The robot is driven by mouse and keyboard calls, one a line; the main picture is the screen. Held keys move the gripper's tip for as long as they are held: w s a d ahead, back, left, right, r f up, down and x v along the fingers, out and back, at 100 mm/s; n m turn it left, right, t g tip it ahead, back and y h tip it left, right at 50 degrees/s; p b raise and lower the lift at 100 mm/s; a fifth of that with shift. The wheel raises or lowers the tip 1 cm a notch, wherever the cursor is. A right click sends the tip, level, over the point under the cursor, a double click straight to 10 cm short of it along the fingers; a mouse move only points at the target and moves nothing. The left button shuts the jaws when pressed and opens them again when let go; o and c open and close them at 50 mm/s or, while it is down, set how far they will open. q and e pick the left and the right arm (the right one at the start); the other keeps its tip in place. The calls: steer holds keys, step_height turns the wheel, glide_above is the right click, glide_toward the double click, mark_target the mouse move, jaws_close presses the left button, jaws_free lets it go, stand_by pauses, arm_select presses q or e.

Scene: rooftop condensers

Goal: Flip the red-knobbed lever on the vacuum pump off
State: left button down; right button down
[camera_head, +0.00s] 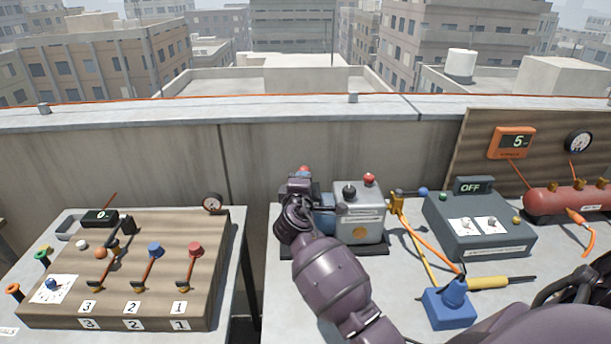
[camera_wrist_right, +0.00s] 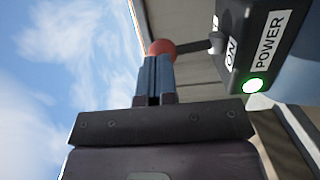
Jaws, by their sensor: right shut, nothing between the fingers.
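The vacuum pump (camera_head: 372,222) stands on the right-hand table, with a grey housing and a blue body partly behind my right arm. A red knob (camera_head: 304,169) shows just beyond my right gripper (camera_head: 300,184). In the right wrist view a red ball knob (camera_wrist_right: 161,46) sits right at the tips of the blue fingers (camera_wrist_right: 153,72); whether they touch cannot be told. The fingers are closed together with nothing between them. Beside them a dark switch box (camera_wrist_right: 252,45) reads ON and POWER, with its green lamp (camera_wrist_right: 253,85) lit. My left gripper is out of view.
Another red knob (camera_head: 369,178) tops the grey housing. To its right are a yellow-and-orange hose set (camera_head: 412,225), a grey box reading OFF (camera_head: 480,240), a blue block (camera_head: 448,308) and a red tank (camera_head: 565,203). A wooden lever board (camera_head: 130,265) lies on the left table.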

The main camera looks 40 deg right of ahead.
mark_target(302, 168)
steer(key=shift+w+d+r+p, duration=0.25)
steer(key=shift+w+r+p, duration=0.05)
steer(key=shift+w+r, duration=0.1)
steer(key=shift+w+d, duration=0.15)
steer(key=shift+w, duration=0.1)
steer(key=shift+w+d+r, duration=0.25)
steer(key=shift+w+d, duration=0.2)
steer(key=shift+w, duration=0.3)
steer(key=shift+w+d+b, duration=0.2)
steer(key=shift+w+b, duration=0.1)
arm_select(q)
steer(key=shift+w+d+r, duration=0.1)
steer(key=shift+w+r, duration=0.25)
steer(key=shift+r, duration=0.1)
arm_select(e)
steer(key=shift+r, duration=0.1)
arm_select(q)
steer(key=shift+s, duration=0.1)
arm_select(e)
steer(key=shift+w, duration=0.1)
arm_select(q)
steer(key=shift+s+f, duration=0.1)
